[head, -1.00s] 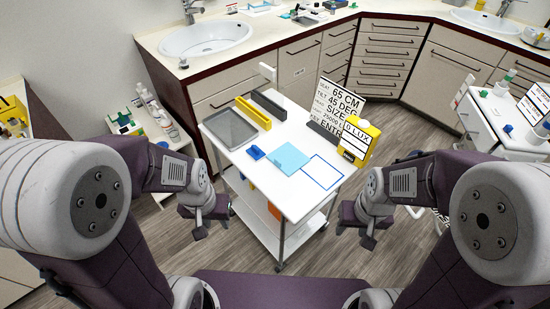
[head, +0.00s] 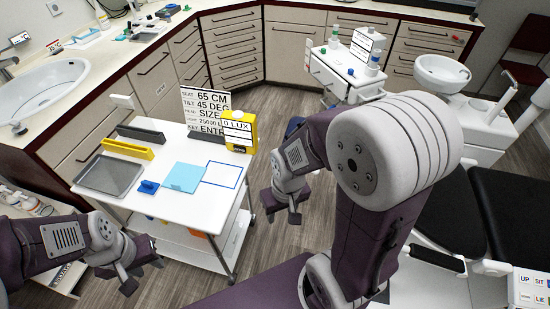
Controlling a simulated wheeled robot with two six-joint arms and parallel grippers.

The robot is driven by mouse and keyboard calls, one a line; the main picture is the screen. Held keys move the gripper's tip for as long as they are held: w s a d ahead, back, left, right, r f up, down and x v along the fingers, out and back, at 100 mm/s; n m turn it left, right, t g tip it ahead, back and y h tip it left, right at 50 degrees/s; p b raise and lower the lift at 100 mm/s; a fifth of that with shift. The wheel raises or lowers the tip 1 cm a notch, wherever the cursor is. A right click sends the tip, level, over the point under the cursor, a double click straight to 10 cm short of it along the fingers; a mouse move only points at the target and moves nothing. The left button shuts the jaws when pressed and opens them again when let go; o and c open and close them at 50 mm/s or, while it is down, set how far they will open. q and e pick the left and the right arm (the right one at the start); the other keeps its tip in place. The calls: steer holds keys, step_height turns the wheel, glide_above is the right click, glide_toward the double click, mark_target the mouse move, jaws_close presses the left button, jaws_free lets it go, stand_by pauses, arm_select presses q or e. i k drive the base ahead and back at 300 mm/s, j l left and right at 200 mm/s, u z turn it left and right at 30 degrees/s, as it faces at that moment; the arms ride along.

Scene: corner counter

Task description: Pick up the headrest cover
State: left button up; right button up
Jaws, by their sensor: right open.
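A flat light blue square sheet (head: 184,177), which looks like the headrest cover, lies on the white cart top (head: 150,207). It lies between a small blue object and a blue-outlined rectangle (head: 221,173). My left gripper (head: 140,271) is low at the left, in front of the cart and apart from the sheet. Its fingers look spread, with nothing seen between them. My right gripper (head: 282,214) is open and empty, to the right of the cart and apart from it.
The cart also holds a grey tray (head: 110,175), a yellow holder (head: 127,149), a dark holder (head: 141,134), a small blue object (head: 148,187), a sign (head: 207,106) and a yellow box (head: 239,130). A black chair (head: 515,212) stands at right. Floor is clear behind my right gripper.

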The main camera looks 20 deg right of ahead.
mark_target(183, 177)
steer(key=z, duration=1.2)
steer(key=u, duration=1.4)
steer(key=i+j+z, duration=0.25)
steer(key=j+z, duration=0.2)
steer(key=j, duration=0.15)
steer(key=i+j+z, duration=0.1)
steer(key=j+z, duration=0.35)
steer(key=j, duration=0.25)
steer(key=i, duration=0.1)
